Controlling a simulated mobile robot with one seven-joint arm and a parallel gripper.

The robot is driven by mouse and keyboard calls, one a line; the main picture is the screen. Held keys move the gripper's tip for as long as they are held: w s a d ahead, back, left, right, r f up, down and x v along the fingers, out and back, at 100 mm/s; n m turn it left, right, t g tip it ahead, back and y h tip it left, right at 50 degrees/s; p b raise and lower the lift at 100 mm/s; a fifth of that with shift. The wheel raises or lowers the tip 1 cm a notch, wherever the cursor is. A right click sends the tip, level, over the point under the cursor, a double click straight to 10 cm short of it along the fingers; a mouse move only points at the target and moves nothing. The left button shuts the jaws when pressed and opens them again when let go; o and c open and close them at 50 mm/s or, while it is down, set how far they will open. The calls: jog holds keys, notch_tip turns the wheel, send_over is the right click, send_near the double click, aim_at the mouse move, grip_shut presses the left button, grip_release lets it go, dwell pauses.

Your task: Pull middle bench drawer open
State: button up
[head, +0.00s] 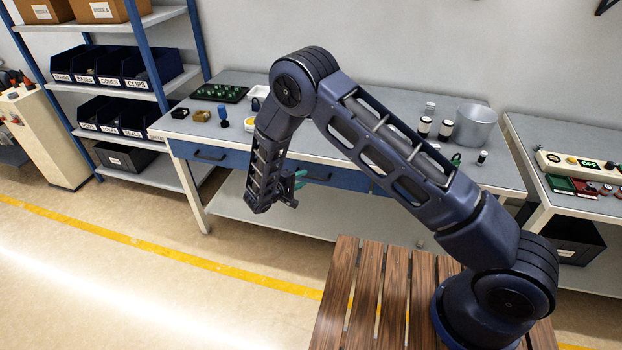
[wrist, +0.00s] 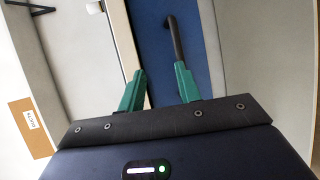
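The workbench (head: 420,170) has blue drawer fronts under its grey top. The middle drawer (head: 345,178) appears shut, flush with the bench front, and is partly hidden by my arm. My gripper (head: 300,180) is in front of it, with green fingers. In the wrist view my gripper (wrist: 159,70) is open, with nothing between its fingers. A blue drawer front (wrist: 148,45) fills the space beyond them. Its dark bar handle (wrist: 175,38) runs lengthwise beyond the right fingertip, close to it; whether they touch I cannot tell.
The left drawer (head: 207,155) is shut, with a dark handle. On the bench top stand a metal pot (head: 476,127), a green-studded tray (head: 221,92) and small parts. A shelf of bins (head: 100,65) is at left.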

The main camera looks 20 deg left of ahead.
aim_at(311, 177)
notch_tip(311, 177, down, 3)
jog(key=s+a+n, duration=0.1)
jog(key=s+a, duration=0.1)
jog(key=shift+t+y, duration=0.4)
jog(key=x, duration=1)
jog(key=shift+w+d+f, duration=0.15)
jog(key=shift+w, duration=0.2)
grip_shut()
